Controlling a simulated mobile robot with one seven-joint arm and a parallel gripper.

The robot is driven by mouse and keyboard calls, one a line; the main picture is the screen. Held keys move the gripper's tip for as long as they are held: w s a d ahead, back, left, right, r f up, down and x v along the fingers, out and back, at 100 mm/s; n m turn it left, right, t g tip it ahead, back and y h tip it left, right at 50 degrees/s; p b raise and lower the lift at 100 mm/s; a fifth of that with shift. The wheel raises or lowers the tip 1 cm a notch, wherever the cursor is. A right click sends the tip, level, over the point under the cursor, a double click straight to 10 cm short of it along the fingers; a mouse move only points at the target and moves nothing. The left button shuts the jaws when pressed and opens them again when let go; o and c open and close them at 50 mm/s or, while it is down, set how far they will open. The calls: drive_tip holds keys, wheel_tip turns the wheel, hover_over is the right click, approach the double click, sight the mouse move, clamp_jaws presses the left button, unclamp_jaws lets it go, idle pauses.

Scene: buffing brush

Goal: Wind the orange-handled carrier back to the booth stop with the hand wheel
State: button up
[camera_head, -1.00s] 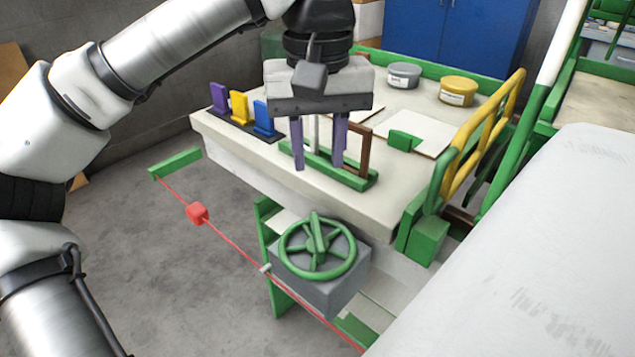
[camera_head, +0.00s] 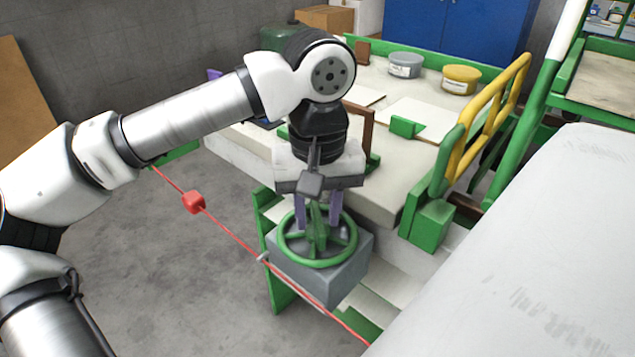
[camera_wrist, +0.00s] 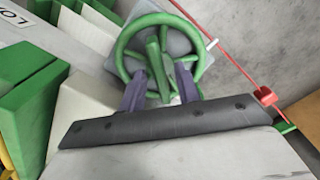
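The green hand wheel (camera_head: 347,258) sits flat on a grey box (camera_head: 350,272) at the bench's front; it also shows in the wrist view (camera_wrist: 120,45). A raised green bar stands at its middle. My gripper (camera_head: 318,222) is over the wheel, pointing down. In the wrist view my gripper (camera_wrist: 160,72) has its two purple fingers apart, one on each side of the bar, with gaps showing. Whether the fingertips touch the wheel is unclear. I cannot make out an orange-handled carrier. A red block (camera_head: 193,203) sits on a red line running past the box.
A white bench (camera_head: 395,180) carries a brown frame (camera_head: 368,125), a grey tin (camera_head: 405,65) and a yellow tin (camera_head: 461,79). A yellow rail (camera_head: 500,105) stands at right. A large pale surface (camera_head: 540,240) fills the lower right. Floor at left is open.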

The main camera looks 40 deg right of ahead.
clamp_jaws()
drive_tip(key=shift+n, duration=0.5)
drive_tip(key=n, duration=1.2)
drive_tip(key=shift+n, duration=2.2)
